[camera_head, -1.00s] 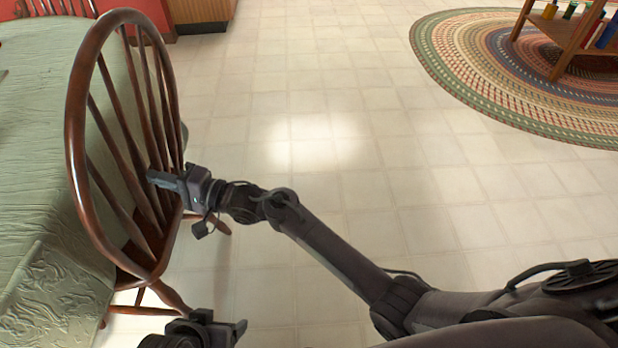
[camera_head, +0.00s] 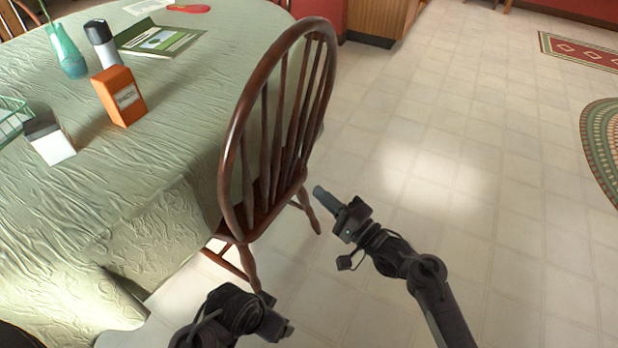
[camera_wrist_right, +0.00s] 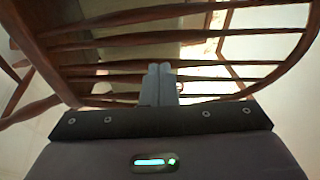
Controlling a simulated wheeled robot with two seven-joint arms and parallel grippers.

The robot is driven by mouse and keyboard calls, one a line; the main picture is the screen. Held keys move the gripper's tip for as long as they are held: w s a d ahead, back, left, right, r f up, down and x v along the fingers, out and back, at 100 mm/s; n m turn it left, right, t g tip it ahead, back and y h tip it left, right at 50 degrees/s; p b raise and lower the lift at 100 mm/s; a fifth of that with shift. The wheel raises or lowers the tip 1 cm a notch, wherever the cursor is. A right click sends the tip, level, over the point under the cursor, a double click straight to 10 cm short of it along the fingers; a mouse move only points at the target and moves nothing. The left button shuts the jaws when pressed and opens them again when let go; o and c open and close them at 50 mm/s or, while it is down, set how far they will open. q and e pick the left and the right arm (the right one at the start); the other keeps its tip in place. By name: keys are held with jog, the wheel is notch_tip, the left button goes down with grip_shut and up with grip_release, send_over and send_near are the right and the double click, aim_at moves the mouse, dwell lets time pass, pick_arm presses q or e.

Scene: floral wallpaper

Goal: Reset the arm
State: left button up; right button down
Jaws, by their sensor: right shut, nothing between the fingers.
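My right gripper (camera_head: 328,199) is in the middle of the head view, at the end of the right arm, beside the wooden chair (camera_head: 240,170). Its fingers are shut and empty, pointing up-left toward the chair. In the right wrist view its fingertips (camera_wrist_right: 159,84) are together, with the chair's spindles (camera_wrist_right: 190,40) crossing in front. I cannot tell the exact gap to the chair. My left gripper (camera_head: 276,327) is at the bottom of the head view, in front of the chair legs. Its finger opening is not clear.
A table with a pale green cloth (camera_head: 150,190) stands at left. It holds an orange box (camera_head: 119,97), a white box (camera_head: 50,143), a teal vase (camera_head: 68,52), a dark bottle (camera_head: 102,44) and a green booklet (camera_head: 160,40). Open tiled floor (camera_head: 480,150) lies at right.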

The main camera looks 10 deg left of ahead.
jog(key=shift+v, duration=1.3)
